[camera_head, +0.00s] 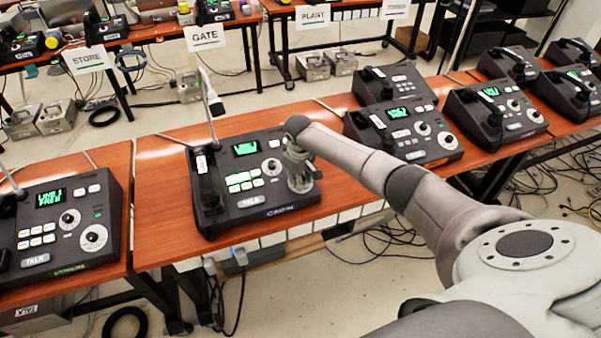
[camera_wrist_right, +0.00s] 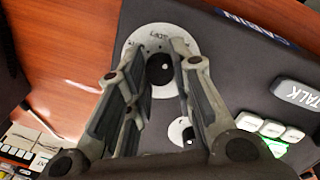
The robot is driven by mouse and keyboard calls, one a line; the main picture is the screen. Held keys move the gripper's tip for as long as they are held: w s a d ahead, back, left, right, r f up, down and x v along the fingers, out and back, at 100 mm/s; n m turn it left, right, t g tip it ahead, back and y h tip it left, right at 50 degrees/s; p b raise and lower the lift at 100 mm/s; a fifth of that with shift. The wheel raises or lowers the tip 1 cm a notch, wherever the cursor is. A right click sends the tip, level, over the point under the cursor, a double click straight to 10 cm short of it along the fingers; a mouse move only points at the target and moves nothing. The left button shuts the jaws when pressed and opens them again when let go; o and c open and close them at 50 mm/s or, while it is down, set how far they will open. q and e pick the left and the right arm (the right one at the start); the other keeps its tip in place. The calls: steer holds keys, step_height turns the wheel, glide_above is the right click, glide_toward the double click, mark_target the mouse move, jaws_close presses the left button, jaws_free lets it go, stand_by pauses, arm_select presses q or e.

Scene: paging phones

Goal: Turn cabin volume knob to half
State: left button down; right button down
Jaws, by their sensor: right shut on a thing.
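The cabin phone (camera_head: 230,217) is a dark desk unit with a green screen, a handset on its left, white buttons and a blue label at its front edge. My right gripper (camera_head: 302,186) reaches down over its front right corner and hides the lower dial in the head view. In the right wrist view, my right gripper (camera_wrist_right: 160,60) has its fingers on both sides of a black knob (camera_wrist_right: 161,69) with a white dot. It is shut on this knob, over a round white dial (camera_wrist_right: 134,53). My left gripper is not in view.
Another phone (camera_head: 105,215) stands at the left, and several more stand at the right and back. Signs read STORE (camera_head: 84,61), GATE (camera_head: 205,37) and PLANT (camera_head: 312,17). A thin microphone stalk (camera_head: 208,95) rises behind the cabin phone. Bare wooden table (camera_head: 158,190) lies left of it.

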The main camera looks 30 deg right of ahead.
steer(key=shift+s+m, duration=0.1)
steer(key=shift+m, duration=0.4)
steer(key=c, duration=1.2)
jaws_free()
steer(key=shift+c, duration=0.2)
steer(key=shift+r, duration=0.1)
step_height(320, 180, up, 12)
steer(key=s+a, duration=0.1)
steer(key=shift+s+f, duration=0.2)
steer(key=shift+s, duration=0.15)
steer(key=shift+a, duration=0.15)
